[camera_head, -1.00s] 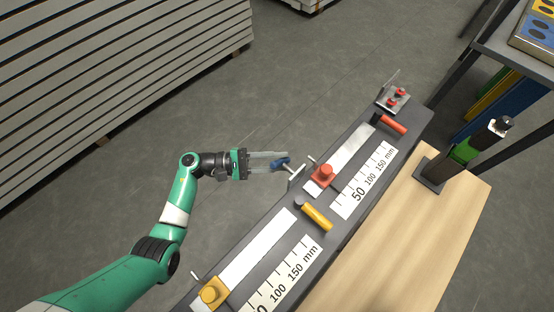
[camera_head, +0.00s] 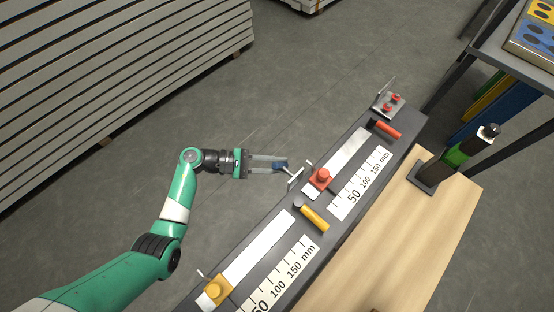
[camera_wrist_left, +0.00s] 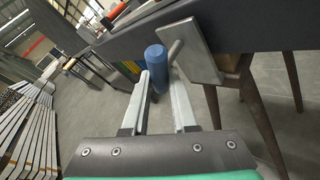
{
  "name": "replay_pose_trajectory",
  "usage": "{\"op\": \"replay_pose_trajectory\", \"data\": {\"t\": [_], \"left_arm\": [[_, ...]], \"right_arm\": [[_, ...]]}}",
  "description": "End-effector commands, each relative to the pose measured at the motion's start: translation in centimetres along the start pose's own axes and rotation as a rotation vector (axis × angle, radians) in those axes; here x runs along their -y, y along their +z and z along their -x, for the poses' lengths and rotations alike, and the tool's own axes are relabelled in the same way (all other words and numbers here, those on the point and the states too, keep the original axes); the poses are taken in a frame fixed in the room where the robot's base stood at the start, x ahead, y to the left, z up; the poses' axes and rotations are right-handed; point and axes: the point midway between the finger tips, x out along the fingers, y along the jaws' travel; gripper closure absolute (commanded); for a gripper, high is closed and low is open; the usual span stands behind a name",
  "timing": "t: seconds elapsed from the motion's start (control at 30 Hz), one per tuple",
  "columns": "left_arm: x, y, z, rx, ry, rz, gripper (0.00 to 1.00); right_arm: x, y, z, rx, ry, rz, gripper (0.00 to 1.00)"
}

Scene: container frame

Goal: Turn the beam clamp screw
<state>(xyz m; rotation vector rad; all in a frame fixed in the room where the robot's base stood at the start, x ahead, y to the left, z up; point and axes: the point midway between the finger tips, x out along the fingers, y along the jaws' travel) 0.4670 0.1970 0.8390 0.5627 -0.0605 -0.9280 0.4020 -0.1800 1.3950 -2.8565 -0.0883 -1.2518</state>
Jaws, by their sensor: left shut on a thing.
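The beam clamp screw has a blue handle (camera_head: 279,165) on a thin metal rod. The rod goes to a grey metal clamp plate (camera_head: 295,178) at the left edge of the dark beam (camera_head: 345,150). My left gripper (camera_head: 283,165) comes in from the left and is shut on the blue handle. In the left wrist view the blue handle (camera_wrist_left: 157,59) is at the fingertips, partly behind the left finger, with the plate (camera_wrist_left: 193,50) just right of it. My right gripper is not in view.
The beam carries a red slider (camera_head: 321,178), a yellow slider (camera_head: 217,289), red and yellow handles, and mm scales. A wooden bench (camera_head: 390,245) with a black-and-green post (camera_head: 456,156) is to the right. Bare floor (camera_head: 270,100) lies around my left gripper.

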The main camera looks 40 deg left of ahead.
Motion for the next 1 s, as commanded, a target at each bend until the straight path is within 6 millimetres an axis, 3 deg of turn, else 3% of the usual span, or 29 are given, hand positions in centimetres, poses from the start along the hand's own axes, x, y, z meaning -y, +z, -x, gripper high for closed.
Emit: {"op": "replay_pose_trajectory", "data": {"t": [0.4, 1.0], "left_arm": [[-0.1, 0.4, 0.2, -0.154, -0.129, 0.19, 1.0], [0.1, 0.1, 0.2, -0.201, -0.168, 0.25, 1.0]], "right_arm": [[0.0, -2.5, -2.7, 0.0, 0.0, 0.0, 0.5], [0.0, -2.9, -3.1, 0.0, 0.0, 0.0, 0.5]]}}
